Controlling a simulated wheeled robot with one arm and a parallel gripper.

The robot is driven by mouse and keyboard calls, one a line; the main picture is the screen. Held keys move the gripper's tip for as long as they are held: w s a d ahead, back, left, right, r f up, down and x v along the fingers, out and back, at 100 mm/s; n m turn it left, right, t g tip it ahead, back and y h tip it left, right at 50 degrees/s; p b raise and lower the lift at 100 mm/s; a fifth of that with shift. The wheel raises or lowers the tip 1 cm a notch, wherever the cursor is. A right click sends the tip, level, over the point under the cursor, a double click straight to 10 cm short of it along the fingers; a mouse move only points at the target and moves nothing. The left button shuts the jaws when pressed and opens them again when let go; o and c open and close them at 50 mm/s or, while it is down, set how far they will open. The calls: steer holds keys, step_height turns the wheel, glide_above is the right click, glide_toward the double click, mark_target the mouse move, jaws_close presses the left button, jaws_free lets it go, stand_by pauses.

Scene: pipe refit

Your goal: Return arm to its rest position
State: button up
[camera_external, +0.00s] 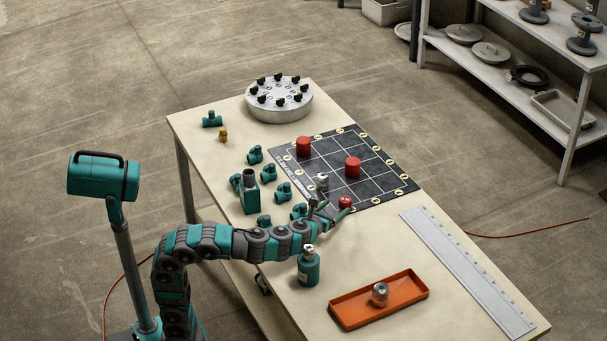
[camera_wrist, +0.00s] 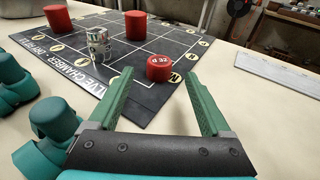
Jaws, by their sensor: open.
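My gripper (camera_external: 331,208) is at the end of my outstretched arm, low over the table by the near corner of the black gridded mat (camera_external: 328,158). In the wrist view my gripper (camera_wrist: 155,95) has its two green fingers spread, with nothing between them. A short red cylinder (camera_wrist: 160,67) stands on the mat just beyond the fingertips; it also shows in the external view (camera_external: 345,201). A silver fitting (camera_wrist: 99,42) stands on the mat, left of that cylinder in the wrist view. Two larger red cylinders (camera_external: 304,146) (camera_external: 352,167) stand farther back on the mat.
Several teal fittings (camera_external: 284,191) and a teal block (camera_external: 249,193) crowd the table left of the mat. A teal bottle (camera_external: 308,268) stands close to my arm. An orange tray (camera_external: 345,309) holds a metal part. A ruler (camera_external: 465,270) lies at right; a round flange (camera_external: 279,105) stands behind.

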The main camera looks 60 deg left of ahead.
steer(key=shift+r, duration=0.1)
